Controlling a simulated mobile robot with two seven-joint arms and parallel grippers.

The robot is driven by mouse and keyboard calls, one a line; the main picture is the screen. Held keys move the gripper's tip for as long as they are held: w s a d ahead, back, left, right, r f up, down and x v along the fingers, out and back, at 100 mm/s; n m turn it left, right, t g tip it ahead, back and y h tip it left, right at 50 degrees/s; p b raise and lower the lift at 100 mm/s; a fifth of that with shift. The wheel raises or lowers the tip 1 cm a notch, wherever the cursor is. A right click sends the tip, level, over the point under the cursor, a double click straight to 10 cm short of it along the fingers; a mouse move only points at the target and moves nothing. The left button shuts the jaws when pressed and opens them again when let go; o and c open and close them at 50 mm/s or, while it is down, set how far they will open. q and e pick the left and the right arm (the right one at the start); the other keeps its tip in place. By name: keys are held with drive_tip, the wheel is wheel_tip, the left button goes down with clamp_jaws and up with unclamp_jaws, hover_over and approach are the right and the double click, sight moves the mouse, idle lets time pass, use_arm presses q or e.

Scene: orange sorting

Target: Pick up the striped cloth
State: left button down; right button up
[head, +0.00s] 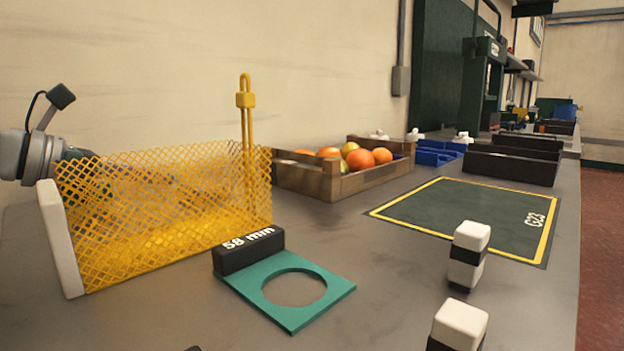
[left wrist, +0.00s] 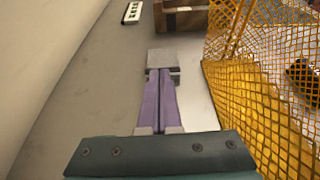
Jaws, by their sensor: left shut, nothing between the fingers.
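I cannot make out a striped cloth in either view. My left gripper (left wrist: 163,62) shows in the left wrist view with its two purple fingers pressed together and nothing between them. It is above the table, with yellow mesh (left wrist: 262,120) to its right and a wooden crate (left wrist: 185,20) beyond its tips. In the head view my left arm comes in at the far left, behind the mesh screen (head: 160,205), which obscures the fingers. My right gripper is in neither view.
The orange crate (head: 325,183) stands at the back wall. Black-and-white blocks (head: 468,255) stand at the right. The dark G23 mat (head: 465,215) is clear.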

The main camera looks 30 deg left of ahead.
use_arm(q)
drive_tip(key=shift+w+d+r, duration=0.15)
drive_tip(key=shift+w+d, duration=0.1)
drive_tip(key=shift+w, duration=0.5)
drive_tip(key=w, duration=0.1)
drive_tip(key=w+d+p, duration=0.1)
drive_tip(key=w, duration=0.1)
drive_tip(key=shift+w, duration=0.15)
drive_tip(key=shift+w+d+f+b, duration=0.1)
drive_tip(key=shift+f+b, duration=0.3)
drive_tip(key=shift+f, duration=0.6)
drive_tip(key=shift+f, duration=0.1)
